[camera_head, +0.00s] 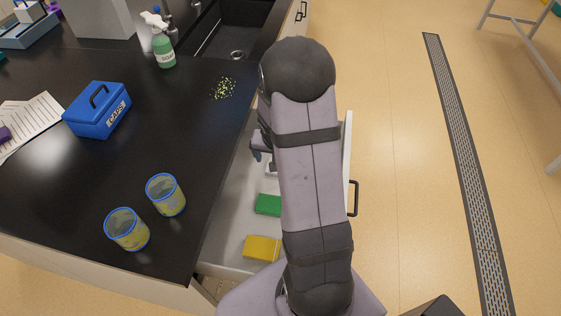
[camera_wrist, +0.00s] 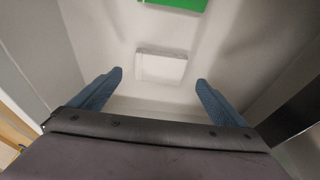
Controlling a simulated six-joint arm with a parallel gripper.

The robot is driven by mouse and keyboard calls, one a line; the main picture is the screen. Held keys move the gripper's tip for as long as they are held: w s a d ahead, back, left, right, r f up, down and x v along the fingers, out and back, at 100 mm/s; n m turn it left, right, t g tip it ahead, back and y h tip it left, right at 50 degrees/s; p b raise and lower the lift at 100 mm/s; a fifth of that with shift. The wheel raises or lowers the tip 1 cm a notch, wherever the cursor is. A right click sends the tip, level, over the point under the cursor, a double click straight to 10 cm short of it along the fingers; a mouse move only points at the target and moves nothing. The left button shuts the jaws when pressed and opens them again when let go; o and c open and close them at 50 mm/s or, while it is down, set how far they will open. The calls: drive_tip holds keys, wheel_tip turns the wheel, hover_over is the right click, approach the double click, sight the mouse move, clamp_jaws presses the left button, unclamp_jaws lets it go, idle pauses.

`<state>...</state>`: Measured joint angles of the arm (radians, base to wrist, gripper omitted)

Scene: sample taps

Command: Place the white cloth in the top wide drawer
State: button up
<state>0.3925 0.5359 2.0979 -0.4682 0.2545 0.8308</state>
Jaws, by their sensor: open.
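An open drawer (camera_head: 227,234) stands pulled out just below the black counter's edge. A small white flat rectangular item, which looks like the folded white cloth (camera_wrist: 160,66), lies on the drawer floor in the wrist view. In the head view only a bit of it (camera_head: 271,168) shows beside my arm. My gripper (camera_wrist: 160,78) is open and empty, with its blue fingers spread to either side of the white item and apart from it. In the head view my gripper (camera_head: 257,148) is mostly hidden behind my arm, over the drawer's far part.
The drawer also holds a green block (camera_head: 268,205) and a yellow block (camera_head: 262,248). Drawer walls flank my gripper.

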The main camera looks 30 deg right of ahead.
drive_tip(key=v, duration=0.7)
drive_tip(key=s+a+r+n+g+y, duration=0.2)
drive_tip(key=s+a+n, duration=0.7)
drive_tip(key=s+a, duration=0.6)
drive_tip(key=a+r, duration=0.1)
drive_tip(key=a, duration=0.1)
drive_tip(key=shift+a, duration=0.3)
wheel_tip(320, 180, up, 2)
drive_tip(key=shift+p, duration=1.1)
